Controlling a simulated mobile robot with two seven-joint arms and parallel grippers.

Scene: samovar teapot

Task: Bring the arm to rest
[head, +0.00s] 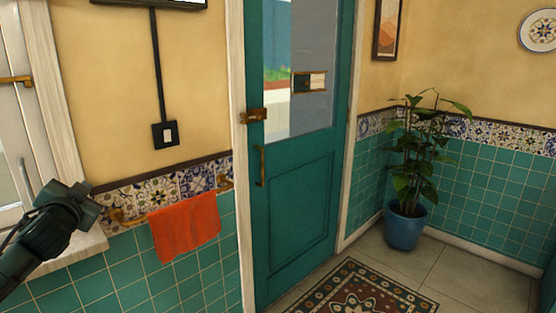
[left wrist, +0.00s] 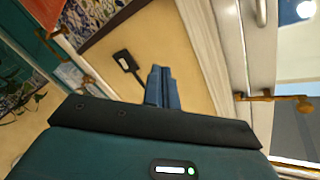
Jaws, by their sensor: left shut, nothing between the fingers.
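My left arm comes in from the left edge of the head view, in front of the window frame and sill. Its gripper (head: 90,200) is dark and is raised beside the window, left of the orange towel. In the left wrist view the two blue-grey fingers (left wrist: 161,86) are together with nothing between them. The gripper appears clear of the wall, though the exact gap cannot be told. My right arm and gripper are not in view.
The white window (head: 45,100) and its sill (head: 75,248) are close to my left arm. An orange towel (head: 185,230) hangs on a rail. A teal door (head: 300,215) stands mid-view, with a patterned rug (head: 355,290) before it. A potted plant (head: 404,230) stands right.

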